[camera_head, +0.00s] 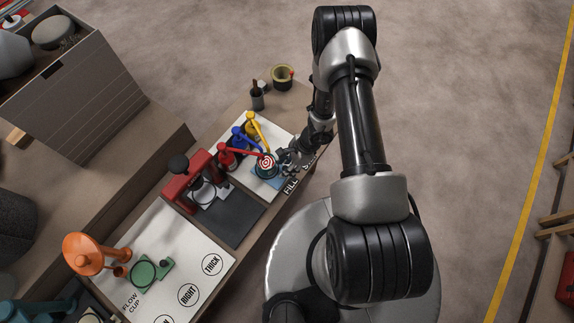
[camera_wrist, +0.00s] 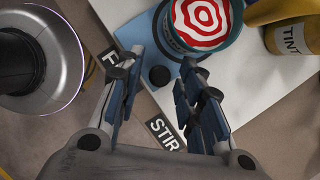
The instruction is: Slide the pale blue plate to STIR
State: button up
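The pale blue plate (camera_head: 276,182) lies on a white board, beside the FILL label (camera_head: 290,187); it also shows in the wrist view (camera_wrist: 136,30). A can with a red-and-white swirl top (camera_head: 266,163) stands on it. A dark round knob (camera_wrist: 159,75) sits at the plate's near edge. My gripper (camera_wrist: 160,78) is open, with one finger on each side of the knob and visible gaps. The STIR label (camera_wrist: 166,134) is on the bench edge, between my finger bases in the wrist view. FILL (camera_wrist: 112,58) is partly hidden by the left finger.
Yellow (camera_head: 252,127), blue (camera_head: 239,138) and red (camera_head: 227,158) dispensers stand close behind the can. A TINT bottle (camera_wrist: 290,37) is right of it in the wrist view. A red machine (camera_head: 188,185) stands farther left. A brush pot (camera_head: 257,98) stands at the far end.

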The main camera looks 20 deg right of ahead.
grip_shut()
dwell(0.3)
